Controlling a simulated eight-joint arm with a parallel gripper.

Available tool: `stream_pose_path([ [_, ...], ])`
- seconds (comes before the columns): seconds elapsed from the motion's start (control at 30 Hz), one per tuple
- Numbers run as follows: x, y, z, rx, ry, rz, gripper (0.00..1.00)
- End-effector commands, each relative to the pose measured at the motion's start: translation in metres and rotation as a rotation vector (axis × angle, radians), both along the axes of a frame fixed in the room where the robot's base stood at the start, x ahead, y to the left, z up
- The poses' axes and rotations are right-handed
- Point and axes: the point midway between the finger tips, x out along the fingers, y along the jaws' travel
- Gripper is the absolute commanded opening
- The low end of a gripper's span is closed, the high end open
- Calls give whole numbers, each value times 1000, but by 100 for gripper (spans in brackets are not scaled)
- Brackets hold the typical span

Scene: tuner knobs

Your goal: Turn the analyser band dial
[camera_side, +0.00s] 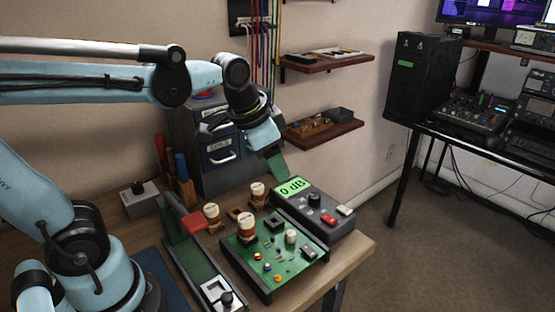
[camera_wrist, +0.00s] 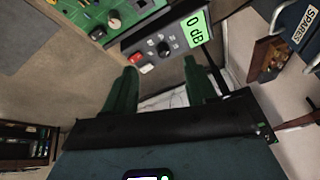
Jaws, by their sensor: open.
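The analyser is a dark grey box (camera_side: 318,222) at the right end of the bench, with a lit green display reading 0 dB (camera_side: 293,186). Its black dial (camera_side: 314,200) sits beside the display, with a red button and a white button at the near end. In the wrist view the dial (camera_wrist: 164,49) and display (camera_wrist: 195,28) lie ahead of my fingertips. My gripper (camera_side: 278,166) is above and behind the analyser, apart from it. In the wrist view its two green fingers (camera_wrist: 160,68) are spread with nothing between them.
A green circuit board (camera_side: 283,262) with several knobs and parts lies beside the analyser. Brown-and-white cylinders (camera_side: 257,192) stand behind it. The bench edge is just right of the analyser.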

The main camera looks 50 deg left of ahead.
Motion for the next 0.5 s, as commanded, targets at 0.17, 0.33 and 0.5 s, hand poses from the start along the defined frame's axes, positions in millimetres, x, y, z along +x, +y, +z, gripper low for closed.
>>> stream_pose_path([
  [0.17, 35, -4, 10, 61, 117, -170, 57],
  [0.33, 66, -8, 11, 104, 226, -340, 57],
  [0.5, 92, -12, 4, 126, 321, -497, 57],
])
